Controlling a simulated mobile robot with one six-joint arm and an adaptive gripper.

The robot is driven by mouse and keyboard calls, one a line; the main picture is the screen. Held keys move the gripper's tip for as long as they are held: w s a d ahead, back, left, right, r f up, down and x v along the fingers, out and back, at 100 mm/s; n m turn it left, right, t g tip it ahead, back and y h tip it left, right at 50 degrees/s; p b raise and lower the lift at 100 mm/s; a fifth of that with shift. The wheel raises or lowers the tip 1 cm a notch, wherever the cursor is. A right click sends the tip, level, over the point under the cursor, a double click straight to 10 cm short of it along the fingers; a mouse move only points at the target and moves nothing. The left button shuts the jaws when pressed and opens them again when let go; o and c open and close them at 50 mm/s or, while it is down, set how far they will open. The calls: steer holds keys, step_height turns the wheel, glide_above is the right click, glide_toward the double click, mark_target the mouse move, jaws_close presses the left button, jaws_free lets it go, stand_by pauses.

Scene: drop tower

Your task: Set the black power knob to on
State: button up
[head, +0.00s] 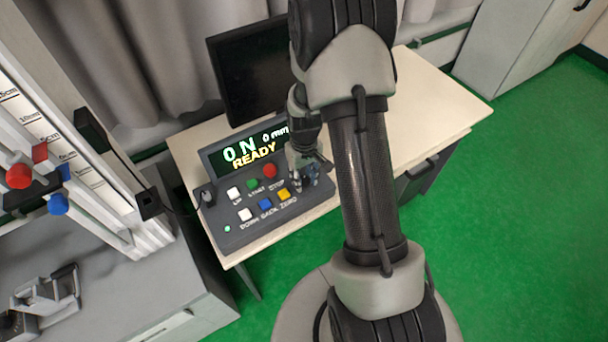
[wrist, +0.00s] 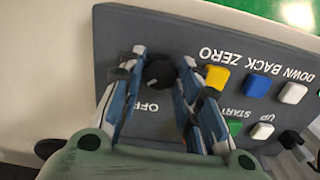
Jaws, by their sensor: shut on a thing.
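The black power knob (wrist: 158,73) is a small round dark knob on the grey control panel (wrist: 118,32) in the wrist view, with an OFF label beside it. My gripper (wrist: 160,65) has one finger on each side of the knob and is shut on it. Which way the knob points is hard to make out. In the head view my gripper (head: 306,178) is at the right end of the control panel (head: 222,240) and hides the knob.
Several coloured buttons sit beside the knob, the yellow ZERO button (wrist: 217,77) closest to a finger. A dark monitor (head: 250,75) stands behind. The table (head: 440,100) is clear on the right.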

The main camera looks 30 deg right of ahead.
mark_target(304, 179)
steer(key=m, duration=0.4)
steer(key=shift+m+p, duration=0.3)
steer(key=shift+m, duration=1.9)
steer(key=o, duration=1.1)
steer(key=shift+r, duration=0.15)
step_height(304, 179, up, 12)
steer(key=shift+f, duration=0.1)
